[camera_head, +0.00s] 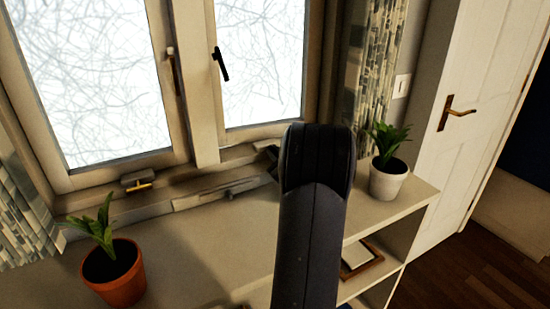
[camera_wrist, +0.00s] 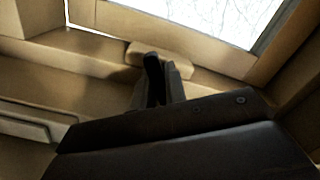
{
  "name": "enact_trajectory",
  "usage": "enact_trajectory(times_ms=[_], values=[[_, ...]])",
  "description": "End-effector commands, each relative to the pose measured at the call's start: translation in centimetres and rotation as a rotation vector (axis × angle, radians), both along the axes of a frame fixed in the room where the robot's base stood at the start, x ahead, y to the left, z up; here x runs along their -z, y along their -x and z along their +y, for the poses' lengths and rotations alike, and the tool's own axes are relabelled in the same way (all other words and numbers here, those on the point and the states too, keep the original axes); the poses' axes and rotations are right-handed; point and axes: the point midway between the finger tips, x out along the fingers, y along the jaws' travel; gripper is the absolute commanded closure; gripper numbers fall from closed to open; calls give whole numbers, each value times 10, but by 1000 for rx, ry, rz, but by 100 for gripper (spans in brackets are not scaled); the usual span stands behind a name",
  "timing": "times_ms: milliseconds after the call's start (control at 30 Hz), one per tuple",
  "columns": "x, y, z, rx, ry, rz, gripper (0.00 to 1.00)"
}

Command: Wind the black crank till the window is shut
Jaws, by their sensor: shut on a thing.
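The window has a left pane (camera_head: 95,75) and a right pane (camera_head: 262,60) in cream frames. I cannot tell how far the right pane stands from its frame. My gripper (camera_wrist: 160,78) is shut on the black crank (camera_wrist: 152,72), just in front of a pale housing (camera_wrist: 165,62) on the sill below the pane. The crank is mostly hidden between the dark fingers. In the head view my arm covers most of this spot, and only a small dark part shows at its left edge.
A plant in an orange pot (camera_head: 115,272) stands at the lower left, and a plant in a white pot (camera_head: 388,180) is close right of my arm. A brass-coloured fitting (camera_head: 138,184) sits on the left sill. The shelf top (camera_head: 205,255) between is clear. A white door (camera_head: 485,100) is at the right.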

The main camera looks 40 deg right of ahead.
Motion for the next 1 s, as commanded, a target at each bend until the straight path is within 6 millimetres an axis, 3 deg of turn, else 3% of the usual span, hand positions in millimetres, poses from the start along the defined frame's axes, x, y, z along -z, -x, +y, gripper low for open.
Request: enact_trajectory(times_ms=[1000], values=[[-1,0,0,1,-925,-292,100]])
